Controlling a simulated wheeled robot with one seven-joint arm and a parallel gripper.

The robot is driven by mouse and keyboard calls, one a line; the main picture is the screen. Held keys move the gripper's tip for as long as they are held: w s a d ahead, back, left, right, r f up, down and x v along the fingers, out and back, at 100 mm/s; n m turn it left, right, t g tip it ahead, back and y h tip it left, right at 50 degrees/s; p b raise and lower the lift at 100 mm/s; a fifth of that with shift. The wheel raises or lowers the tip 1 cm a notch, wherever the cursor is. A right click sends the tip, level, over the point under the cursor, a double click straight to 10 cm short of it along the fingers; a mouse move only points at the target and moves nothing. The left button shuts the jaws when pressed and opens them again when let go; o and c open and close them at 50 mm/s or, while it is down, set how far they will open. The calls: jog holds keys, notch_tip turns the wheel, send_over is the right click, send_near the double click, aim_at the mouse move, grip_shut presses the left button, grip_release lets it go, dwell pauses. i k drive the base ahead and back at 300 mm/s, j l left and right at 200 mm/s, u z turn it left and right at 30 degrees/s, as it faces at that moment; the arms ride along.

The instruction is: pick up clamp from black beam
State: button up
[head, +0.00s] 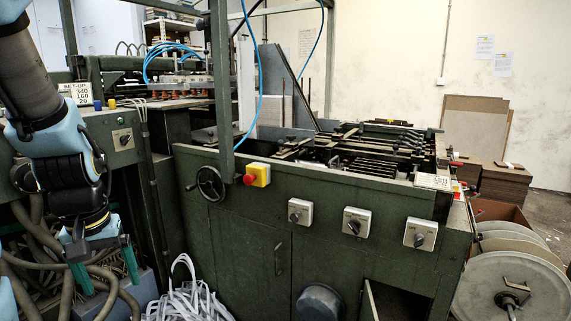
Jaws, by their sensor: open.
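My gripper (105,272) hangs at the lower left, pointing down. Its two green fingers are apart with nothing visible between them. It is in front of the green machine's left part, over a bundle of grey hoses, and well away from the machine's top. Dark beams and bars (372,157) lie across the open top of the machine at centre right. Small dark fittings sit among them, but they are too small and cluttered for me to tell which one is the clamp.
The green machine (260,215) fills the middle, with a handwheel (210,183), a red stop button (250,179) and grey switches on its front. Large reels (512,287) stand at the right. White strips (190,300) lie heaped at the bottom. Blue hoses hang above the machine.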

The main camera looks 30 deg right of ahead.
aim_at(443, 163)
jog(key=k+l+z, duration=0.1)
jog(key=l+z, duration=0.35)
jog(key=l, duration=0.25)
jog(key=l+z, duration=0.45)
jog(key=l, duration=0.3)
